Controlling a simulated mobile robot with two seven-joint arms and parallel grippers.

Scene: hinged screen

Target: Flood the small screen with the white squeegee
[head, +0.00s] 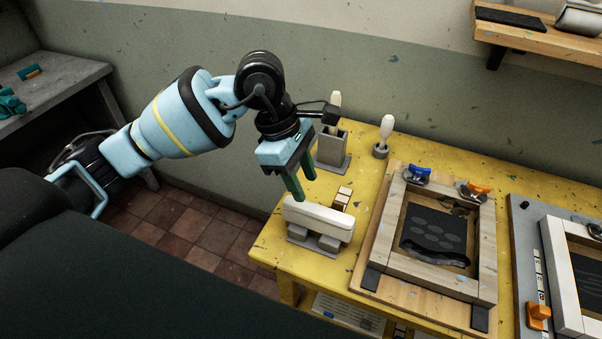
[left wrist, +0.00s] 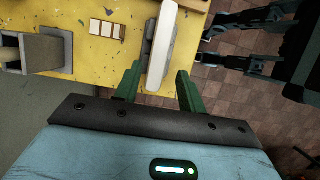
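The white squeegee (head: 319,219) lies across a grey rest on the left part of the yellow table. My left gripper (head: 299,180) is above it, pointing down, with its green fingers apart and nothing between them. In the left wrist view the squeegee (left wrist: 166,48) shows ahead of the open left fingers (left wrist: 155,90). The small screen (head: 436,234) is a wooden frame lying flat on a wooden board to the right. Its mesh shows a dark patch with paler oval shapes, and a dark band of ink near its front side. My right gripper is not clearly seen.
A grey holder (head: 332,150) with a pale handle and a small pot (head: 381,149) with another handle stand behind the squeegee. Blue (head: 417,175) and orange clamps sit at the screen's back edge. A second screen (head: 573,260) is at the far right.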

